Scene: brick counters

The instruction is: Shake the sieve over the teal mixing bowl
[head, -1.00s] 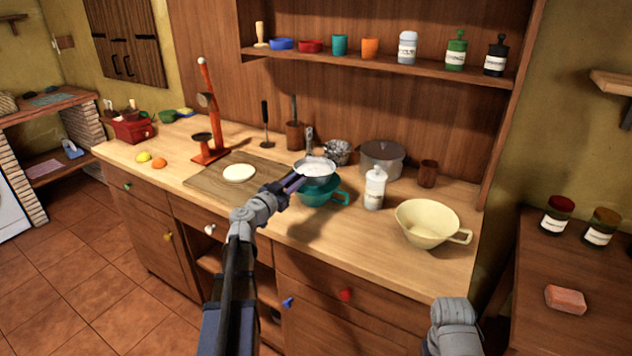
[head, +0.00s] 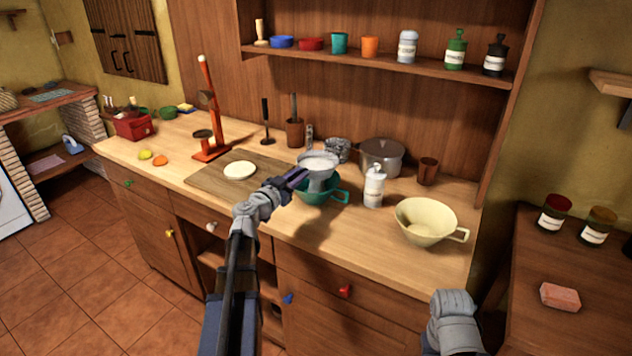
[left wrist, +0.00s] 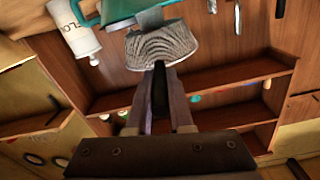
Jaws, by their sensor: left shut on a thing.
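The sieve (head: 319,161) is a round grey mesh with white powder in it. My left gripper (head: 299,178) is shut on its near side and holds it above the teal mixing bowl (head: 330,195), apart from it. A pale grey column shows between sieve and bowl; I take it for falling powder, but it is blurred. In the left wrist view the sieve's mesh (left wrist: 162,47) sits just beyond the fingertips (left wrist: 159,72), and part of the teal bowl (left wrist: 118,9) shows at the top. The bowl's inside is mostly hidden. My right gripper is out of view.
A white labelled bottle (head: 374,187) stands close to the right of the bowl, with a cream bowl (head: 425,222) further right. A cutting board (head: 212,183) with a pale round piece (head: 239,170) lies left. The counter's front strip is clear.

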